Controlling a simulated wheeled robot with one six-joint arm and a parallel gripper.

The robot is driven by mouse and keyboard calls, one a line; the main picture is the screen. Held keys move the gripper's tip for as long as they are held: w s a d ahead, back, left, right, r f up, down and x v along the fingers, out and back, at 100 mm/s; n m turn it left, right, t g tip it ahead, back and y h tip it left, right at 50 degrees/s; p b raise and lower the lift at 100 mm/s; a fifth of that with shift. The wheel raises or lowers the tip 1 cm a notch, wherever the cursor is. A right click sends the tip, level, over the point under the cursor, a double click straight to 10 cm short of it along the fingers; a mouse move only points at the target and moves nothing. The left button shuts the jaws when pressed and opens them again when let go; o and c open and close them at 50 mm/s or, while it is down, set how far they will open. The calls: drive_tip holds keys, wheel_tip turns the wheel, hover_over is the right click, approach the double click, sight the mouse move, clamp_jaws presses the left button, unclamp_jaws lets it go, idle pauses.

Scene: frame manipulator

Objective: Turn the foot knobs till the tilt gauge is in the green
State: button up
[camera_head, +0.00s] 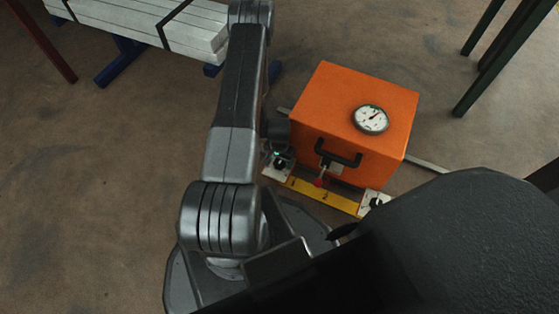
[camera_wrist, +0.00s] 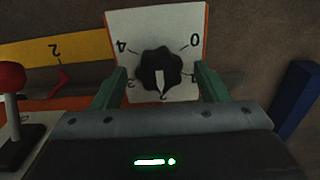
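The orange box (camera_head: 350,105) has a round white tilt gauge (camera_head: 371,119) on top. Its needle points up and right; I cannot tell whether it is in the green. A black lobed foot knob (camera_wrist: 160,68) sits on a white plate (camera_wrist: 190,22) with numbers around it. Its white mark points down in the wrist view, near a partly hidden number. My gripper (camera_wrist: 162,82) is open, with one green finger on each side of this knob and gaps between. In the head view my gripper (camera_head: 278,154) is at the box's left front corner. Another foot knob (camera_head: 376,202) is at the right front corner.
A numbered yellow strip (camera_head: 325,197) runs between the knobs, with a red-balled lever (camera_wrist: 12,80) beside it. A black handle (camera_head: 338,155) is on the box front. Strapped pale beams (camera_head: 140,22) lie behind left; dark green legs (camera_head: 505,60) stand at right.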

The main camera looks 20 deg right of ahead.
sight(279, 163)
wheel_tip(279, 163, up, 14)
drive_tip(key=p, duration=0.4)
drive_tip(key=shift+f, duration=0.15)
wheel_tip(279, 163, down, 14)
drive_tip(key=b, duration=0.4)
idle(0.5)
